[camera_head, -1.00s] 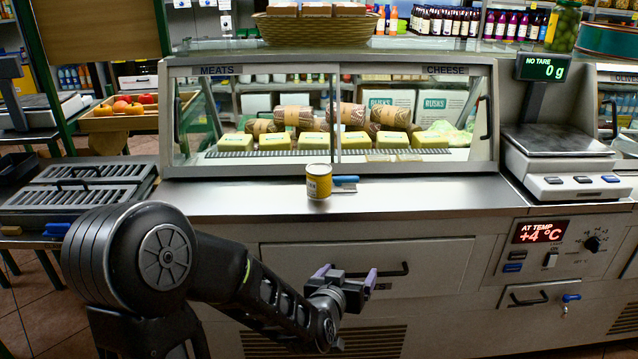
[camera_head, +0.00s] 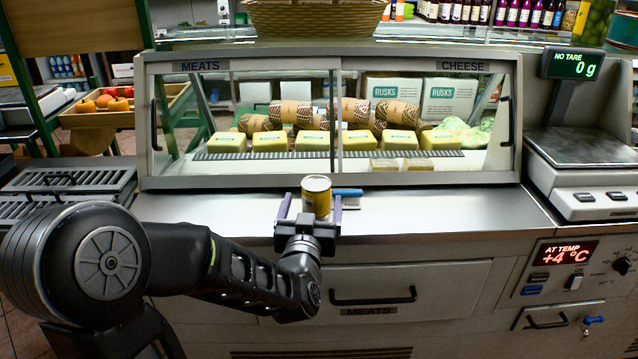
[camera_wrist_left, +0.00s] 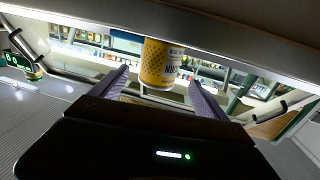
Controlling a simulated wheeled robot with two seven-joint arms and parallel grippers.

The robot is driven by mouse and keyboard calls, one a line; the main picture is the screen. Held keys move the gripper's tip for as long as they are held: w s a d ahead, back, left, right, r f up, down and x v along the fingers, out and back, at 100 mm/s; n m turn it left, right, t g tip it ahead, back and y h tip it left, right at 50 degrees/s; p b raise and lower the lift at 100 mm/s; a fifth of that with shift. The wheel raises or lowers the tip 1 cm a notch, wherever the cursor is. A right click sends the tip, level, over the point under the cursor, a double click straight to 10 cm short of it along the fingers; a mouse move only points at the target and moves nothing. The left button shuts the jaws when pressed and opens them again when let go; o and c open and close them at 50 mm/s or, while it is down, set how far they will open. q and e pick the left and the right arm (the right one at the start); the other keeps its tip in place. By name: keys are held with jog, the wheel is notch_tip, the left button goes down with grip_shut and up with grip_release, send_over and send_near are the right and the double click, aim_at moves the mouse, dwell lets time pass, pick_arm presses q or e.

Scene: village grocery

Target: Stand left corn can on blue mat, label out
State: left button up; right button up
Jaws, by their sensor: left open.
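A yellow can (camera_head: 317,197) with a pale metal top stands upright on the steel counter, in front of the glass display case. My left gripper (camera_head: 310,211) is open at the counter's front edge, with its two purple fingers pointing toward the can, one on each side. In the left wrist view the can (camera_wrist_left: 161,64) shows between and beyond the fingertips (camera_wrist_left: 160,90), with dark lettering on its yellow label. My right gripper is not in view.
A small blue-handled item (camera_head: 347,192) lies just right of the can. The glass case (camera_head: 330,185) rises close behind. A scale (camera_head: 585,150) stands at the right and a wooden fruit crate (camera_head: 97,120) at the left. The counter is clear left of the can.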

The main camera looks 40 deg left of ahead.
aim_at(313, 198)
pick_arm(q)
jog(key=shift+w+a, duration=0.2)
jog(key=shift+w, duration=0.25)
jog(key=shift+s+r, duration=0.1)
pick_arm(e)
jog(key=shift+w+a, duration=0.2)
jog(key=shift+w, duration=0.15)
pick_arm(q)
jog(key=shift+d, duration=0.1)
jog(key=shift+x, duration=1.3)
jog(key=x, duration=0.5)
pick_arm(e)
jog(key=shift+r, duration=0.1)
